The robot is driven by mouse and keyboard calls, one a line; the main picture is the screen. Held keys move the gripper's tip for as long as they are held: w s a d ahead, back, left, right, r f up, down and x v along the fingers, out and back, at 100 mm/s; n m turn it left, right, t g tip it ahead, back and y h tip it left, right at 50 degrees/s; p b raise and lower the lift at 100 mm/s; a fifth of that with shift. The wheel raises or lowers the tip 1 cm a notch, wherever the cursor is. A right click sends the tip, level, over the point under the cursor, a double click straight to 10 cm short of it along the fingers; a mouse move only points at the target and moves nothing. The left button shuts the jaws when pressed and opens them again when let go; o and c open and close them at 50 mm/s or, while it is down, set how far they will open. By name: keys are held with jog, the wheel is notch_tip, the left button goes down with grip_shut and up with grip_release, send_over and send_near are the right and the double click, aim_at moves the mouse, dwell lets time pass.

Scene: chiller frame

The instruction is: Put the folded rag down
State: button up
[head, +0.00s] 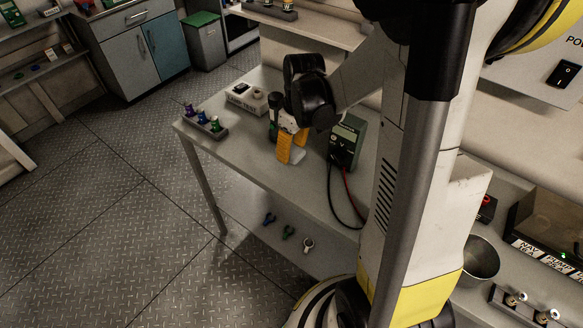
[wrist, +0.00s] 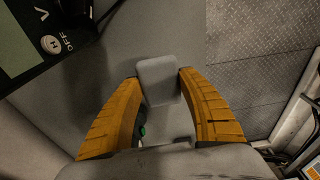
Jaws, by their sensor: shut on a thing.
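My gripper (head: 291,148) has orange-yellow fingers and is low over the grey workbench (head: 262,148), pointing down near the middle of its top. In the wrist view, the fingers (wrist: 160,76) are closed against both sides of a grey folded rag (wrist: 159,84). In the head view, the rag is mostly hidden by the fingers. I cannot tell whether it touches the bench top.
A green meter (head: 346,141) with red and black leads stands just right of my gripper. A lamp test box (head: 247,97) and a rack of small coloured items (head: 205,123) are to the left. Bare bench lies between the rack and my gripper. The bench edge drops to the floor.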

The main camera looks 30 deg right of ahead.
aim_at(291, 169)
notch_tip(291, 169, down, 6)
jog(key=shift+f+b, duration=0.2)
jog(key=shift+b, duration=1)
jog(key=shift+c, duration=0.9)
jog(key=o, duration=1.2)
jog(key=shift+c, duration=0.2)
jog(key=shift+f, duration=0.15)
jog(key=r+p, duration=0.1)
jog(key=r, duration=0.2)
jog(key=s+r+p, duration=0.1)
jog(key=r+p, duration=0.1)
jog(key=r, duration=0.2)
jog(key=r+p, duration=0.2)
jog(key=r, duration=0.1)
jog(key=shift+s+d+r, duration=0.1)
jog(key=shift+s+r, duration=0.05)
jog(key=shift+r, duration=0.05)
jog(key=s+a+r+m+t, duration=0.4)
jog(key=s+a+r, duration=0.5)
jog(key=a+r, duration=0.3)
jog(key=shift+s+a+r+t, duration=0.15)
jog(key=shift+s+a+t, duration=0.1)
jog(key=shift+a+t, duration=0.6)
